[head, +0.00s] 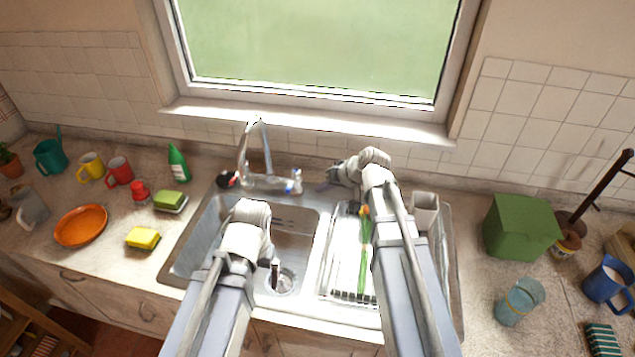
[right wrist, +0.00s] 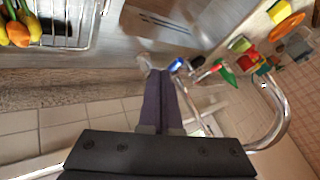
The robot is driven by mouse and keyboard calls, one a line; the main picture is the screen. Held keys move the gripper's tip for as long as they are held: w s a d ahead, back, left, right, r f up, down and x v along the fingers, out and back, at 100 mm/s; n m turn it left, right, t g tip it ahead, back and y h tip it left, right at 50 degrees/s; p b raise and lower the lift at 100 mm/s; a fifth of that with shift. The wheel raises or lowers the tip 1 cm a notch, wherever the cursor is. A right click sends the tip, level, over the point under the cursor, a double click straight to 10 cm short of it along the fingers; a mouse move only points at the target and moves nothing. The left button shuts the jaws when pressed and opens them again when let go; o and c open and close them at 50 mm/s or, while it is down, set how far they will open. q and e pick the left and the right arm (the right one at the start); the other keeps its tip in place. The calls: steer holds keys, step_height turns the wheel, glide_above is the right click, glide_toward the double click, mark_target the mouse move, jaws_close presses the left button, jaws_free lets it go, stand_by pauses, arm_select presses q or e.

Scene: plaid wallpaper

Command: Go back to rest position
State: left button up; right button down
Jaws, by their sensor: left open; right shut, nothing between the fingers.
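My left gripper (head: 275,274) hangs low over the left sink basin (head: 200,235), beside the drain (head: 287,282). It is open, and I see nothing held in it. My right gripper (head: 328,185) is behind the sink, just right of the faucet (head: 266,165), pointing left. In the right wrist view its dark fingers (right wrist: 163,85) are shut together with nothing between them. Their tips are close to the blue-marked faucet handle (right wrist: 177,64); I cannot tell whether they touch. My right forearm covers part of the right side of the sink.
A wire rack (head: 340,292) with green and orange produce sits right of the basin. Sponges, mugs, a green bottle (head: 179,163) and an orange plate (head: 81,226) stand on the left. A green box (head: 520,228), glass (head: 519,301) and blue mug (head: 608,284) stand on the right.

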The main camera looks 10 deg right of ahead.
arm_select(q)
steer(key=shift+r, duration=0.15)
arm_select(e)
steer(key=shift+s+d+r, duration=0.1)
steer(key=shift+s, duration=0.05)
arm_select(q)
step_height(320, 180, down, 4)
steer(key=b, duration=0.4)
steer(key=shift+f, duration=0.2)
arm_select(e)
steer(key=s+a+f+n+g+h, duration=0.1)
steer(key=s+a+f+g+h, duration=0.1)
steer(key=s, duration=0.5)
steer(key=s+a+f+n+g+h, duration=0.1)
steer(key=s+a+f+g+h, duration=0.1)
steer(key=s+a+f, duration=0.2)
steer(key=s+a+f+n+g+h, duration=0.2)
steer(key=s+a+f, duration=0.1)
steer(key=s, duration=0.6)
steer(key=shift+s+a+f, duration=0.15)
steer(key=shift+s+f, duration=0.1)
steer(key=shift+s, duration=0.05)
arm_select(q)
steer(key=shift+b, duration=0.3)
arm_select(e)
steer(key=shift+s+h, duration=0.3)
steer(key=shift+s, duration=0.15)
